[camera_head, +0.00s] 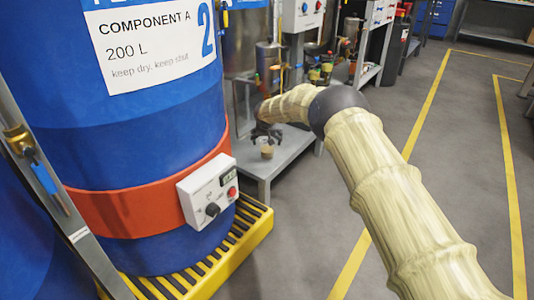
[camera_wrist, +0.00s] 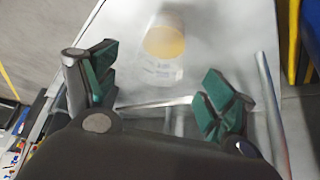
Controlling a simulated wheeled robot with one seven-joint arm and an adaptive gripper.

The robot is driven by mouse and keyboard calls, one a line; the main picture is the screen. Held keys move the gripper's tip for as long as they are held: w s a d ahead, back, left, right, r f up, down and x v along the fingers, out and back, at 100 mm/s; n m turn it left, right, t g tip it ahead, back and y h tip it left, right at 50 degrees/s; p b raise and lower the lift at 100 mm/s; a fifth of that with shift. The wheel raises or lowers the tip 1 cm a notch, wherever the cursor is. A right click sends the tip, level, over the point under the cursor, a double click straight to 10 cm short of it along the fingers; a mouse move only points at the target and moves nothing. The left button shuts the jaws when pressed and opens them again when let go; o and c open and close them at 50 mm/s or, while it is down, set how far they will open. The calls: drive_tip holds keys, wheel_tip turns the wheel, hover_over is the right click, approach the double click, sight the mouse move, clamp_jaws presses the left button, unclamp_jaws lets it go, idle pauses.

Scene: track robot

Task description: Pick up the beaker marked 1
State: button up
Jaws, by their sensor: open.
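A small clear beaker (camera_head: 267,149) with yellowish-tan contents stands on a low grey metal table (camera_head: 252,166). In the wrist view the beaker (camera_wrist: 163,62) lies ahead of my gripper, roughly between the lines of its two fingers but beyond the fingertips. Its marking cannot be read in either view. My gripper (camera_wrist: 160,88) is open, with green pads on dark fingers, and holds nothing. In the head view my gripper (camera_head: 266,132) is a dark shape just above and behind the beaker, at the end of my sleeved arm.
A large blue drum (camera_head: 130,130) marked 2, with an orange band and a control box (camera_head: 208,192), stands on a yellow grated pallet (camera_head: 240,235) at left. Shelves with containers (camera_head: 320,72) stand behind. The grey floor at right is clear, with yellow lines.

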sight(267, 149)
drive_tip(key=b+x, duration=0.2)
drive_tip(key=x, duration=0.1)
drive_tip(key=shift+s+f, duration=0.15)
drive_tip(key=shift+s, duration=0.1)
drive_tip(key=shift+b+x, duration=0.85)
drive_tip(key=shift+x, duration=0.1)
drive_tip(key=shift+w, duration=0.1)
drive_tip(key=c, duration=1.3)
drive_tip(key=shift+r, duration=0.3)
